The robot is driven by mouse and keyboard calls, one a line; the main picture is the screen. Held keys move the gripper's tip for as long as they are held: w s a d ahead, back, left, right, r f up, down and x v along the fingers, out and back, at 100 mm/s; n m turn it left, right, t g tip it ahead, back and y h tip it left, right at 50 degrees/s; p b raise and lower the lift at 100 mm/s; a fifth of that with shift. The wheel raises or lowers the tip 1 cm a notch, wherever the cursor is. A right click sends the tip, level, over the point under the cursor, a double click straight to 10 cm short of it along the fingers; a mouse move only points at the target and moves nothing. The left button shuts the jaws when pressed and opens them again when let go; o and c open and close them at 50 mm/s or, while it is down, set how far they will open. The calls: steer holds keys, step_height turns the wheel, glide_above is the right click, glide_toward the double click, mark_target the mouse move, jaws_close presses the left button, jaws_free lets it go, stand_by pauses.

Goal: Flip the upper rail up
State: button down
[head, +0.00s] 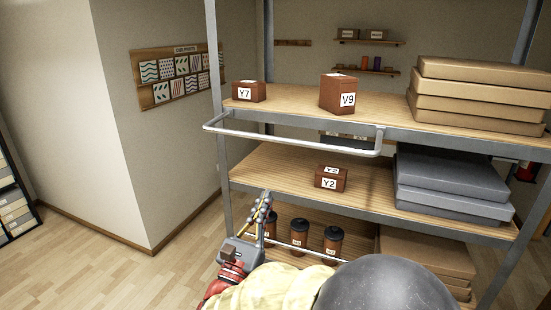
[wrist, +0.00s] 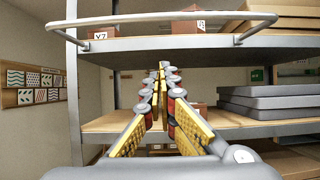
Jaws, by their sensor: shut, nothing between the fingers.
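The upper rail (head: 290,141) is a pale metal bar with bent ends. It juts out in front of the upper shelf's front edge, spanning its left and middle part. In the wrist view the rail (wrist: 160,18) crosses the top, with its bent ends at the shelf edge. My gripper (head: 266,194) is below the rail, apart from it, in front of the middle shelf. In the wrist view my gripper (wrist: 163,67) points toward the shelving with its fingertips together and nothing between them.
The upper shelf (head: 285,112) holds box Y7 (head: 249,91), box V9 (head: 337,94) and tan cartons (head: 480,95). The middle shelf (head: 270,168) holds box Y2 (head: 331,179) and grey cartons (head: 450,185). A lower rail (head: 300,247) fronts several brown canisters (head: 333,242). Floor at left is clear.

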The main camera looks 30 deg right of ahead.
steer(key=w+d+r, duration=0.5)
steer(key=d+r, duration=0.1)
steer(key=r, duration=0.2)
steer(key=shift+d+r, duration=0.2)
steer(key=shift+r, duration=0.05)
stand_by(0.5)
steer(key=shift+s+a+r+p, duration=0.15)
steer(key=shift+r+p, duration=0.35)
steer(key=shift+p, duration=0.55)
